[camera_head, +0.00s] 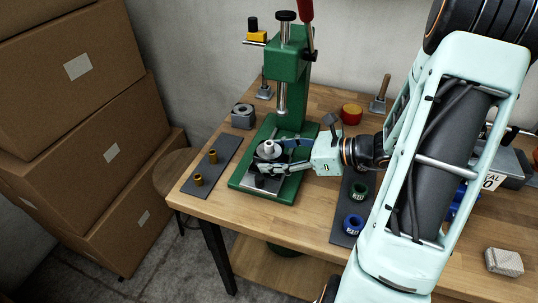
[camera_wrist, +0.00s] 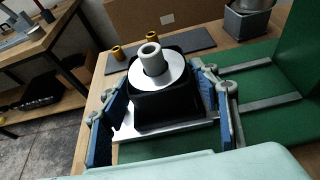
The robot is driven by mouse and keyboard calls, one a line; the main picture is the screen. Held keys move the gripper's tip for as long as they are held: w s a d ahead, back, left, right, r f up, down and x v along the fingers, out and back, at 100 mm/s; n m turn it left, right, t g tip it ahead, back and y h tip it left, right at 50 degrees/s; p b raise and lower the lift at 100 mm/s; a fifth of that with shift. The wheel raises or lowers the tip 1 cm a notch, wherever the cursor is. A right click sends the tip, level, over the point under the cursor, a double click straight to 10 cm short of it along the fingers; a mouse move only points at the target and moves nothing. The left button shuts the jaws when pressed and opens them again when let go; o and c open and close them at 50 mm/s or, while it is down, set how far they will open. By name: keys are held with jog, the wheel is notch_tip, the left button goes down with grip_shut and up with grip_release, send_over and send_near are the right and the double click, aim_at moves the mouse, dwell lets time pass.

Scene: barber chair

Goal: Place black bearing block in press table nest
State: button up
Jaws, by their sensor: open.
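The black bearing block (camera_wrist: 165,108) sits upright on a silver plate (camera_wrist: 185,127) on the green press table (camera_head: 240,180). A pale ring and a silver cylinder are on top of the block. In the head view the block (camera_head: 263,159) is partly hidden by my gripper (camera_head: 272,166), below the press ram (camera_head: 282,98). In the wrist view my gripper (camera_wrist: 160,82) has its blue-padded fingers on the left and right of the block. The fingers are open, with a gap visible at the left. Whether the block is fully seated in the nest is hidden.
A dark mat with brass bushings (camera_head: 198,179) lies left of the press. Another mat holds green (camera_head: 359,191) and blue (camera_head: 353,223) rings. A grey block (camera_head: 243,115) and a red tin (camera_head: 351,113) stand behind. The press column (camera_head: 290,85) rises close behind my gripper.

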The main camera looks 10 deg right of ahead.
jog(key=v, duration=1)
jog(key=shift+s+d, duration=0.15)
jog(key=shift+r, duration=0.1)
